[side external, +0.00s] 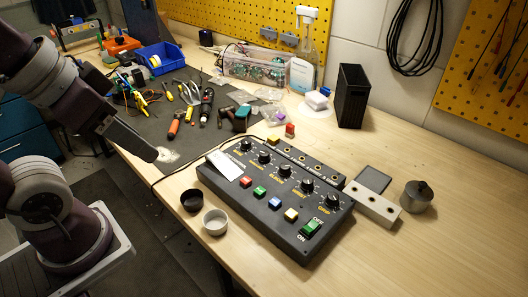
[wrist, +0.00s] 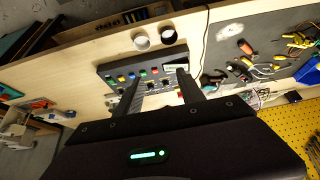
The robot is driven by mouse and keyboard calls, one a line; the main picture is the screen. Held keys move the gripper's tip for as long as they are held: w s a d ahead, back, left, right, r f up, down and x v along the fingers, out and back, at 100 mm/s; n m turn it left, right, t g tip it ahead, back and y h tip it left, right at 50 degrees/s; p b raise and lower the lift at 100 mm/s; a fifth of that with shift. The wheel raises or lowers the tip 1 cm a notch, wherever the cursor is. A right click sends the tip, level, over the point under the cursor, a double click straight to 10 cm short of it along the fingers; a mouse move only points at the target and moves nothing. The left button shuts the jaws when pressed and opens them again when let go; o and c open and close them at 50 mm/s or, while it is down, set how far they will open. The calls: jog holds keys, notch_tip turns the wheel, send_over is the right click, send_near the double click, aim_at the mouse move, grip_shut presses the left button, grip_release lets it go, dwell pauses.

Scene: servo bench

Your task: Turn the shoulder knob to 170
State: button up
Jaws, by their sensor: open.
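A black control box (side external: 280,205) sits on the wooden bench in the side view, with a row of black knobs with white marks. The shoulder knob (side external: 264,157) appears to be the second from the left end; its exact setting is too small to read. The box also shows in the wrist view (wrist: 148,66), upside down, where its knobs are partly hidden and hard to tell apart. My gripper (side external: 153,154) is left of the box in the side view, apart from it. In the wrist view my gripper (wrist: 159,88) has its two fingers spread, with nothing between them.
A black cup (side external: 192,200) and a white cup (side external: 215,222) stand at the box's front left edge. A white block (side external: 372,204) and metal pot (side external: 416,196) stand to its right. Tools lie on the dark mat (side external: 185,140). The bench's right front is clear.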

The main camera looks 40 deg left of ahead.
jog(key=w+r+n+g, duration=0.2)
jog(key=w+n, duration=0.5)
jog(key=w, duration=0.3)
jog(key=n+g, duration=0.3)
jog(key=n, duration=0.8)
send_over(265, 153)
jog(key=f, duration=1.2)
jog(key=shift+s, duration=0.2)
jog(key=shift+n+g, duration=0.3)
jog(key=shift+n, duration=0.1)
jog(key=f, duration=0.7)
jog(key=shift+w, duration=0.2)
jog(key=shift+f, duration=0.4)
grip_shut()
